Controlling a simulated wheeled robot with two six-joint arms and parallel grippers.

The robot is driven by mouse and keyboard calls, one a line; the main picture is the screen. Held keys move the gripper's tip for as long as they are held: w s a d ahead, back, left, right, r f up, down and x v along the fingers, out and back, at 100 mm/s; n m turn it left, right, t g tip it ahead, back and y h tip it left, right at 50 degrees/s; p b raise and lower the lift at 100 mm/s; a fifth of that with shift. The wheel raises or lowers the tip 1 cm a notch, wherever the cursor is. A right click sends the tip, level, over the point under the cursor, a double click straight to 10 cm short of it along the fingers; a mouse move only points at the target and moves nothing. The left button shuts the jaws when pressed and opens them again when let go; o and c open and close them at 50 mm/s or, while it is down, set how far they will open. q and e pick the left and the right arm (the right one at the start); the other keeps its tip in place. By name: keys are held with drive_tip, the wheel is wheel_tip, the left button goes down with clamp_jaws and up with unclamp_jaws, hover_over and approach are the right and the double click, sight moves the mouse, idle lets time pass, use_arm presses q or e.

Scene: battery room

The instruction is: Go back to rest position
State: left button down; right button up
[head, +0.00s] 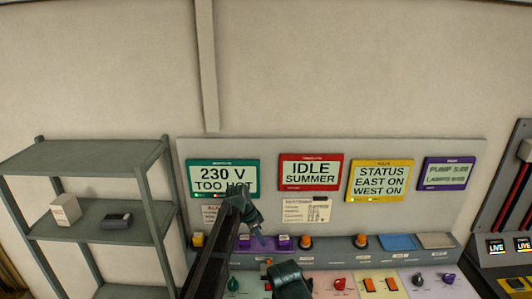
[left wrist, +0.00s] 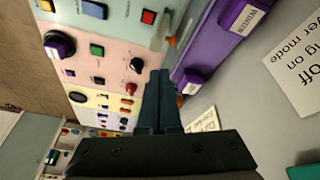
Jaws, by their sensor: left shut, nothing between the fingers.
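My left gripper (head: 259,240) hangs in front of the control panel in the head view, its fingers pointing down toward the row of purple and orange parts on the panel's ledge. In the left wrist view the two dark fingers (left wrist: 166,110) lie together with nothing between them. They are close to a purple labelled block (left wrist: 212,50); I cannot tell whether they touch it. A dark teal rounded part of my own arm (head: 289,280) shows at the bottom of the head view. No fingers of my right gripper show.
The sloped console (head: 318,284) carries knobs and buttons. Above it are a 230 V screen (head: 223,176), an IDLE SUMMER screen (head: 311,171) and a STATUS screen (head: 380,180). A grey shelf (head: 90,212) stands left. A dark cabinet (head: 499,262) stands right.

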use_arm(q)
drive_tip(key=s+a+f+n+y+b, duration=0.1)
drive_tip(key=s+f+n+b, duration=0.2)
drive_tip(key=s, duration=0.8)
drive_tip(key=s+a+f+n+y+b, duration=0.1)
drive_tip(key=s+f+n+y+b, duration=0.1)
drive_tip(key=s+f, duration=0.4)
drive_tip(key=s+a+f+n+g+y+b, duration=0.1)
drive_tip(key=s+f+n+b, duration=0.3)
drive_tip(key=s, duration=1.2)
drive_tip(key=f+y+b, duration=0.1)
drive_tip(key=b, duration=0.1)
drive_tip(key=shift+s+a+b, duration=0.15)
drive_tip(key=shift+b, duration=0.2)
use_arm(e)
wheel_tip(320, 180, down, 13)
